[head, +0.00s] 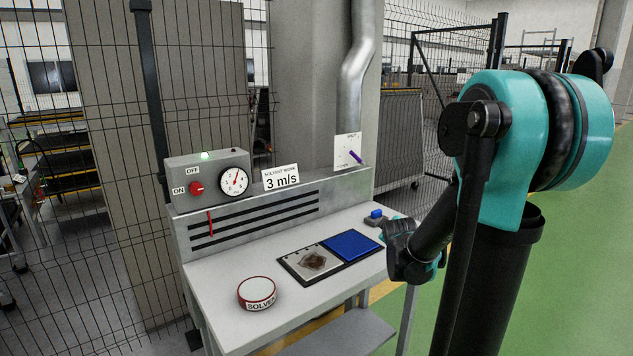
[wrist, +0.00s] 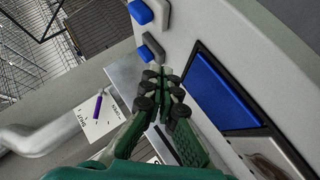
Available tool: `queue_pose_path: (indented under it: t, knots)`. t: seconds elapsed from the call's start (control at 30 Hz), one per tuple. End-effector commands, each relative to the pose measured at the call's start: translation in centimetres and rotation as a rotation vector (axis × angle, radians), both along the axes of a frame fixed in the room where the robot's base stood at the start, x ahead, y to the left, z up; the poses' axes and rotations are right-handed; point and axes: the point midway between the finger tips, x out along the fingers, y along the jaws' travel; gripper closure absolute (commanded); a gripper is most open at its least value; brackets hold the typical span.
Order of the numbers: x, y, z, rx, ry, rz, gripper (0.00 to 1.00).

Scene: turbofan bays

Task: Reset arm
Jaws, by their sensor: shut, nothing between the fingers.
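My gripper (wrist: 160,88) shows in the wrist view with its green fingers and black joints drawn together and nothing between them. It is over the rear right part of the grey bench (head: 225,295), near the blue panel. In the head view my arm stands at the right, with its dark forearm reaching down to the bench's right end; the fingers are hard to make out there. A small grey block with a blue top (head: 376,215) sits on the bench close to the arm's end.
A black tray (head: 288,267) holds a stained metal plate (head: 314,260) and a blue panel (head: 352,246). A round SOLVENT tin (head: 257,292) stands front left. A slotted back panel carries a control box (head: 208,177) with gauge. Wire fence is behind; green floor is right.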

Motion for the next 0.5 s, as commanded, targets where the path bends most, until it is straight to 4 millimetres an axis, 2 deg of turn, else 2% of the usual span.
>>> queue_pose_path:
  t: [0.03, 0.17, 0.3, 0.4, 0.5]
  knots:
    - [-2.9, 0.2, -1.2, 0.08, 0.057, -0.043, 1.0]
    - [-10.1, 1.1, -4.6, 0.287, 0.212, -0.177, 1.0]
    - [-18.1, 2.3, -8.3, 0.478, 0.375, -0.336, 1.0]
    - [-23.0, 3.2, -10.3, 0.579, 0.473, -0.44, 1.0]
    - [-26.6, 3.8, -11.8, 0.646, 0.545, -0.52, 1.0]
